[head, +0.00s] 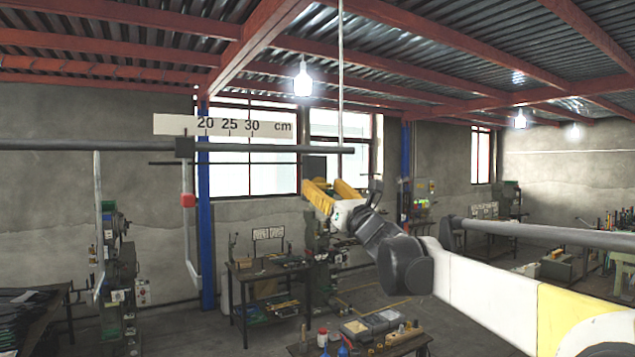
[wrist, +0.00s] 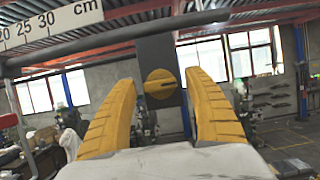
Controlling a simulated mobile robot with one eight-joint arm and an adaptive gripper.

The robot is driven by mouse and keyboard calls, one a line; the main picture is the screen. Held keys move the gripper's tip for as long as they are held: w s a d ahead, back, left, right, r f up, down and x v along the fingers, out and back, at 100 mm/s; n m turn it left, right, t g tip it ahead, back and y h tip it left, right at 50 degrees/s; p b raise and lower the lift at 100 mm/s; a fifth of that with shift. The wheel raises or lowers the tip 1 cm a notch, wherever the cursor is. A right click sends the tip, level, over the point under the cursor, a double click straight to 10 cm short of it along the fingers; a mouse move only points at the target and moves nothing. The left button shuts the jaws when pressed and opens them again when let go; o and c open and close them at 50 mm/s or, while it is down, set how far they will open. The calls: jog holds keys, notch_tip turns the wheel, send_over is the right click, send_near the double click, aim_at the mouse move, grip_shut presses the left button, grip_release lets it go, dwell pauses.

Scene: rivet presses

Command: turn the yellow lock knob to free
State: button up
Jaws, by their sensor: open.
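The yellow lock knob (wrist: 160,84) is round with a raised bar across its face, lying roughly level in the wrist view. It sits on the lower part of a dark upright plate (wrist: 156,52). My gripper (wrist: 160,78) is open, with one yellow finger on each side of the knob in that view. I see a gap between each finger and the knob, and nothing is held. In the head view my gripper (head: 327,184) is raised at the middle, just below the dark plate (head: 314,165). The knob cannot be made out there.
A thin vertical rod (head: 340,60) rises above my gripper. Workbenches (head: 268,270) with tools stand below and behind.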

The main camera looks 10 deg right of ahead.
jog(key=shift+w, duration=0.25)
jog(key=c, duration=1.2)
jog(key=shift+r+n, duration=0.1)
jog(key=shift+n, duration=0.4)
jog(key=n+y, duration=0.1)
jog(key=n, duration=0.1)
jog(key=n+g+y, duration=0.1)
jog(key=n, duration=0.2)
jog(key=shift+y, duration=0.4)
jog(key=n+g+y, duration=0.1)
jog(key=n, duration=0.2)
jog(key=n+g+y, duration=0.1)
jog(key=n, duration=0.2)
jog(key=shift+g, duration=0.4)
jog(key=n+g+p, duration=0.1)
jog(key=n, duration=0.2)
jog(key=n+g, duration=0.1)
jog(key=n, duration=0.2)
jog(key=shift+r+n+g+p, duration=0.1)
jog(key=shift+n+g+p, duration=0.2)
jog(key=shift+p, duration=0.1)
jog(key=shift+n+g+p, duration=0.6)
jog(key=shift+n+p, duration=0.05)
jog(key=shift+n, duration=1.25)
